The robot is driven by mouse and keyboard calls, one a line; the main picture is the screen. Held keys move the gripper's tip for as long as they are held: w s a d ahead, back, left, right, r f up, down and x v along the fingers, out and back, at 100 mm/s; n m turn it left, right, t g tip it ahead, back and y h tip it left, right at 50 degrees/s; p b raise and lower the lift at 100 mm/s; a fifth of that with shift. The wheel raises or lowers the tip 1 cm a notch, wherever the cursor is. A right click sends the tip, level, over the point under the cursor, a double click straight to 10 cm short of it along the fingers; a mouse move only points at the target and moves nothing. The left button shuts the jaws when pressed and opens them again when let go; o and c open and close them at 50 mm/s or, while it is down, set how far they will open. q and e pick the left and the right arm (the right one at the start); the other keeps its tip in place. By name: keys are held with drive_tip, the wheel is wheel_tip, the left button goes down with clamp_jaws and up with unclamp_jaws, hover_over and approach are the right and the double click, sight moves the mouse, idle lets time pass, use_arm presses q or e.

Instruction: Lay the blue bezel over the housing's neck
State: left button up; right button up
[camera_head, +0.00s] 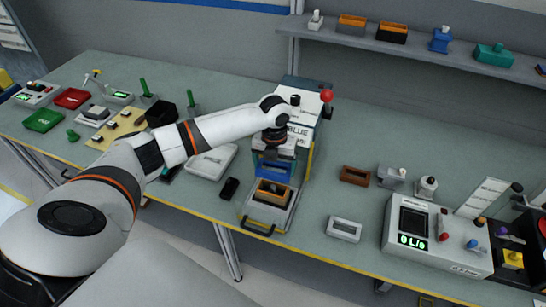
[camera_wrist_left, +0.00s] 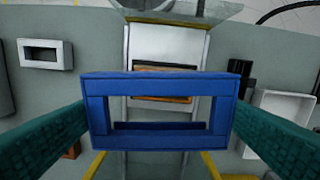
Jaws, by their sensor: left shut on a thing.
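My left gripper (camera_head: 273,158) is shut on the blue bezel (camera_head: 273,171), a rectangular frame with an open middle. In the left wrist view the bezel (camera_wrist_left: 160,82) sits between the two teal fingers (camera_wrist_left: 160,112), which grip its two ends. The housing (camera_head: 271,192), with an orange-brown upper part, sits on a light sliding plate with a dark handle. It is just below and in front of the bezel in the head view. In the left wrist view the orange-brown part (camera_wrist_left: 163,99) shows partly through the bezel's opening, and the bezel appears apart from it. My right gripper is not in view.
A white frame (camera_head: 345,229) and a brown frame (camera_head: 354,175) lie on the table to the right. A machine with a red knob (camera_head: 326,96) stands behind the housing. A black block (camera_head: 229,188) and a grey tray (camera_head: 212,162) lie left. A control box (camera_head: 437,236) stands far right.

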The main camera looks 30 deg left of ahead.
use_arm(q)
drive_tip(key=shift+w+a+m, duration=0.1)
drive_tip(key=shift+a+m, duration=0.15)
drive_tip(key=shift+m, duration=0.35)
drive_tip(key=shift+f, duration=0.1)
drive_tip(key=b, duration=0.3)
hover_over(273, 185)
drive_tip(key=shift+f, duration=2.85)
drive_tip(key=shift+p, duration=0.65)
drive_tip(key=shift+f+b, duration=0.85)
drive_tip(key=shift+f, duration=0.4)
